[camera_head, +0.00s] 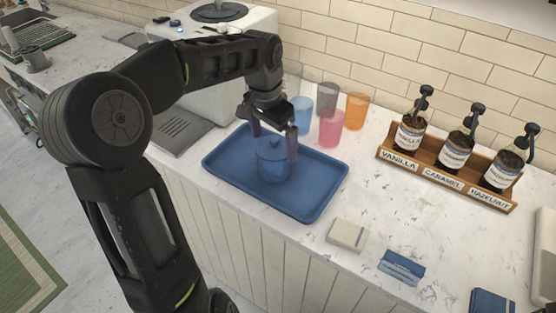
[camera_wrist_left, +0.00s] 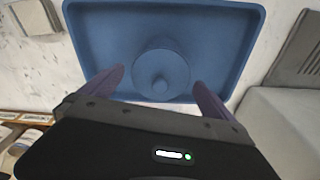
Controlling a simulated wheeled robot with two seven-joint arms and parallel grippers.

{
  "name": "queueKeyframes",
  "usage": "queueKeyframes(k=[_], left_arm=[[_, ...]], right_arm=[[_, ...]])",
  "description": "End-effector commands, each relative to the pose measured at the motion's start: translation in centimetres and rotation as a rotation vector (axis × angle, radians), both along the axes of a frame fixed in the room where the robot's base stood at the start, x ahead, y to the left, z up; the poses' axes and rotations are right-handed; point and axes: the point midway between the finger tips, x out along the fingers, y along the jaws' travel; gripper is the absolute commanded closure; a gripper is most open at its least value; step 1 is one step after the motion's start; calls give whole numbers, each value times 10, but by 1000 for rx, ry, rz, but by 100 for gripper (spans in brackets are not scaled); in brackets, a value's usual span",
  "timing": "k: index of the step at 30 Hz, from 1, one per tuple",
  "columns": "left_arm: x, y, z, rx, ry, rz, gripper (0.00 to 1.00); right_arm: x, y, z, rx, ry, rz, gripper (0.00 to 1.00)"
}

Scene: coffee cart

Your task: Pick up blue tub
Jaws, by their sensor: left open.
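I cannot tell whether the fingers touch the tub. The tray (camera_wrist_left: 100,35) also shows there. My right gripper is out of view.
Several colored cups, including a pink one (camera_head: 332,128) and an orange one (camera_head: 356,111), stand just behind the tray. A wooden rack (camera_head: 480,195) holds syrup bottles at right.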

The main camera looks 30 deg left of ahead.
Motion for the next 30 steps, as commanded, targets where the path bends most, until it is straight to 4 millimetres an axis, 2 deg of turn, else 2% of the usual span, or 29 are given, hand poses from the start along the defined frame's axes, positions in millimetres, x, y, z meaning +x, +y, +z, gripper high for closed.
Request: queueKeyframes(k=[5, 12, 23, 30], left_arm=[[0, 0, -4, -1, 1, 0, 0], [3, 0, -25, -1, 1, 0, 0], [3, 0, -30, -1, 1, 1, 0], [5, 0, -62, -2, 4, -1, 0]], right_arm=[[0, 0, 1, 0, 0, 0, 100], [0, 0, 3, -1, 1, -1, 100], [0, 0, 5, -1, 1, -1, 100], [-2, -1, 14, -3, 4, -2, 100]])
